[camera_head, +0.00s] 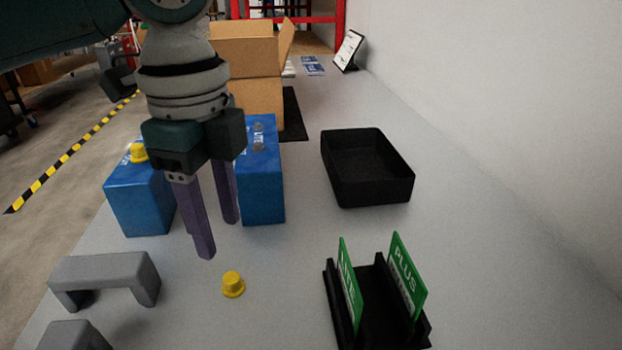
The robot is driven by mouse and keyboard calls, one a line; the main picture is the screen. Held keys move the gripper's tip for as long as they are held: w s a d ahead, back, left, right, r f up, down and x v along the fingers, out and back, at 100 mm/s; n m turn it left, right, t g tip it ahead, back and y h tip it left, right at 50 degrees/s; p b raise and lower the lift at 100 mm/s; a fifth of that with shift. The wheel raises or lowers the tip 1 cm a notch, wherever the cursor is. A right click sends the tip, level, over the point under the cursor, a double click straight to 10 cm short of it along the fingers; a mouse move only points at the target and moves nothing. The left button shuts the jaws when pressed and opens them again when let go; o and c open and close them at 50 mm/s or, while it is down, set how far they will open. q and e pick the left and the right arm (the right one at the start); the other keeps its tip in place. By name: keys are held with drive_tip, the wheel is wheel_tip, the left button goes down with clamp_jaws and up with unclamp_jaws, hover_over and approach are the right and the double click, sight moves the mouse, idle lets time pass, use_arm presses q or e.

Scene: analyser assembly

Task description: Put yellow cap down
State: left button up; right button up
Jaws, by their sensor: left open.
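A yellow cap (233,285) sits on the grey table, in front of the blue boxes. My left gripper (220,238) is open and empty, its two purple fingers pointing down just above and behind this cap, apart from it. A second yellow cap (138,153) is on top of the left blue box (140,205). Another blue box (262,180) stands to the right, partly hidden behind my left gripper, with grey round fittings on its top. My right gripper is out of view.
A black tray (368,192) stands empty right of centre. A black holder (392,325) with two green cards is at the front. Grey bracket pieces (105,270) lie at the front left. Cardboard boxes (255,95) are at the back. A white wall bounds the right.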

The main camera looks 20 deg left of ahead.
use_arm(q)
drive_tip(key=s+d+f+n+h, duration=0.1)
drive_tip(key=s+d+n, duration=0.1)
drive_tip(key=s+d, duration=0.1)
drive_tip(key=s+d+f+n+t+h, duration=0.1)
drive_tip(key=s+d+n, duration=0.1)
drive_tip(key=d, duration=0.2)
drive_tip(key=s+d+f+n+t+h, duration=0.1)
drive_tip(key=s+d+n, duration=0.1)
drive_tip(key=s+d, duration=0.1)
drive_tip(key=shift+s+d+f, duration=0.15)
drive_tip(key=shift+s, duration=0.15)
drive_tip(key=s+n, duration=0.1)
drive_tip(key=s+a+n+t, duration=0.1)
drive_tip(key=n, duration=0.1)
drive_tip(key=s+a+n, duration=0.1)
drive_tip(key=shift+s+a+f+n+y, duration=0.2)
drive_tip(key=shift+s+f+n+y, duration=0.1)
drive_tip(key=shift+f+y, duration=0.1)
drive_tip(key=s+a+n+y, duration=0.1)
drive_tip(key=s+a+n, duration=0.1)
drive_tip(key=s+a+n+y, duration=0.1)
drive_tip(key=s+a, duration=0.1)
drive_tip(key=shift+a+n+t, duration=0.3)
drive_tip(key=shift+a+n, duration=0.1)
drive_tip(key=shift+p, duration=0.35)
